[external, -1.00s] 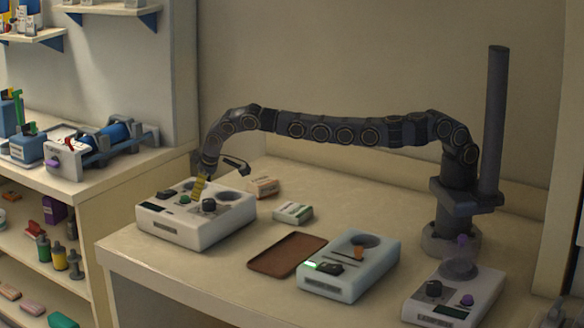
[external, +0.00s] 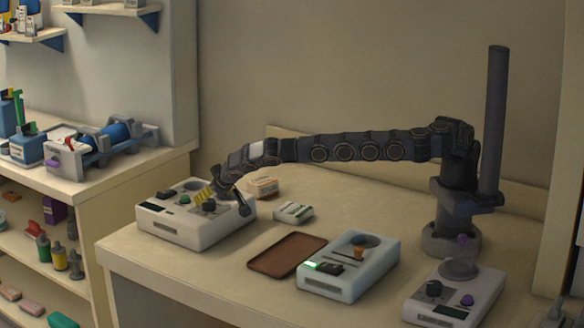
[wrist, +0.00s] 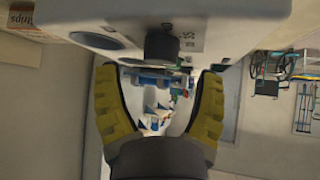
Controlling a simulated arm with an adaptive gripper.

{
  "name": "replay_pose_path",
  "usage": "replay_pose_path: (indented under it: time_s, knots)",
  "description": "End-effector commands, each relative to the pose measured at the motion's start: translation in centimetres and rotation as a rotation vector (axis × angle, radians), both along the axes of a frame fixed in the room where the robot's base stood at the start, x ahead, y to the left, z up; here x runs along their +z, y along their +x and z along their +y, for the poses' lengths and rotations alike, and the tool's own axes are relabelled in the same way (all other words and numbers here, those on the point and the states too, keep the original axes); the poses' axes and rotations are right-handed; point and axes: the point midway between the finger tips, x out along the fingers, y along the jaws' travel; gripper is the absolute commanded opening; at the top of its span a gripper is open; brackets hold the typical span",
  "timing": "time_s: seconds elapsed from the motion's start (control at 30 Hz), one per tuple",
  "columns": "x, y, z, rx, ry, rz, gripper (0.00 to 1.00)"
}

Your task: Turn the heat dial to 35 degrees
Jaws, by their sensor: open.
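A white box-shaped device (external: 178,230) stands at the left end of the table. On its top are a dark knob (external: 209,205), a green button (external: 184,199) and a round grey recess. I cannot read any scale, so I cannot tell the knob's setting or whether it is the heat dial. My gripper (external: 225,204) is low over this device, its fingers spread around the knob's area. In the wrist view my gripper (wrist: 158,72) shows two yellow-padded fingers wide apart. A dark knob (wrist: 162,46) sits just beyond the fingertips, between them, with no visible contact.
A small box (external: 263,187) and a white-green box (external: 293,213) lie right of the device. A brown tray (external: 287,255), a pale device with a green light (external: 350,285) and another white device (external: 470,290) stand further right. Table space between them is partly free.

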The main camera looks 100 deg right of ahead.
Motion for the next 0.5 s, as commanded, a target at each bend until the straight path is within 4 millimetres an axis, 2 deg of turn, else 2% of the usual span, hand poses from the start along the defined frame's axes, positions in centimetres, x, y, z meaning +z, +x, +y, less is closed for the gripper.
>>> replay_pose_path:
  time_s: [0.03,0.23,0.5]
  knots:
    - [-0.6,0.1,-0.7,-0.004,0.000,0.002,0.69]
    - [-1.9,0.9,-2.0,-0.001,0.001,-0.004,0.69]
    - [-2.6,1.1,-2.4,0.002,0.002,-0.003,0.69]
